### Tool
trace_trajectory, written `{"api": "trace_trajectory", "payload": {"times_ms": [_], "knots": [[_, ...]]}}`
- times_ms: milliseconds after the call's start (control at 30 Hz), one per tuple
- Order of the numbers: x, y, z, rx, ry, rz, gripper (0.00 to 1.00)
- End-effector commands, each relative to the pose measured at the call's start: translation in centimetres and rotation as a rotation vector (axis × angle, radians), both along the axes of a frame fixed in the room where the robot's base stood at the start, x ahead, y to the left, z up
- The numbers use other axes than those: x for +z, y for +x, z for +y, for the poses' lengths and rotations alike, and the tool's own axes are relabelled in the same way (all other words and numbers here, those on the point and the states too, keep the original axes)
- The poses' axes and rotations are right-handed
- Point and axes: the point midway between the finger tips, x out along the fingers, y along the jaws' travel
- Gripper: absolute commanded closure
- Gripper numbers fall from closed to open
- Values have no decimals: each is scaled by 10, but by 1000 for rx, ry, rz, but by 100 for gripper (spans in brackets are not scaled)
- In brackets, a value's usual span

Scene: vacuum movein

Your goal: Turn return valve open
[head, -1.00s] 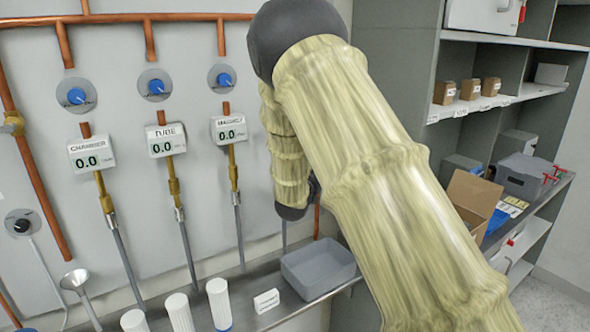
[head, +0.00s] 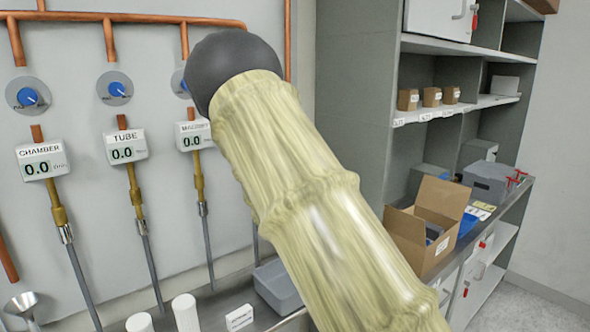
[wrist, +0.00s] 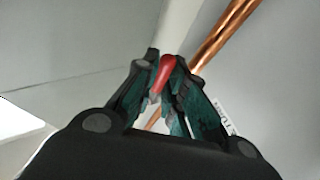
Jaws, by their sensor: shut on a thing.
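In the wrist view my gripper (wrist: 163,82) is shut on a red handle (wrist: 164,73), which shows as a short red bar between the fingers. A copper pipe (wrist: 222,37) runs behind it to the right, with part of a white label (wrist: 221,108) beside it. The valve body is hidden, and I cannot read the label or tell how far the handle is turned. In the head view my sleeved arm hides my gripper and the handle.
In the head view, blue knobs (head: 117,89) and gauges marked CHAMBER (head: 44,160), TUBE (head: 125,146) and a third are on the wall at left. A grey bin (head: 277,287) sits on the ledge. Shelves with a cardboard box (head: 410,240) stand at right.

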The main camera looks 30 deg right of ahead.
Motion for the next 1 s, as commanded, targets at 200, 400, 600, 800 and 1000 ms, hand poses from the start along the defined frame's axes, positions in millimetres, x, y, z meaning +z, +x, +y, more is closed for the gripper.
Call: {"api": "trace_trajectory", "payload": {"times_ms": [200, 400, 600, 800, 1000], "knots": [[-2, -1, 0, -1, 1, 3, 100], [-2, 0, 0, 0, 1, 2, 65], [-1, 0, 0, 0, 1, 1, 65], [3, 1, 2, 1, 18, 2, 65], [6, 4, 12, 10, 81, 9, 65]]}}
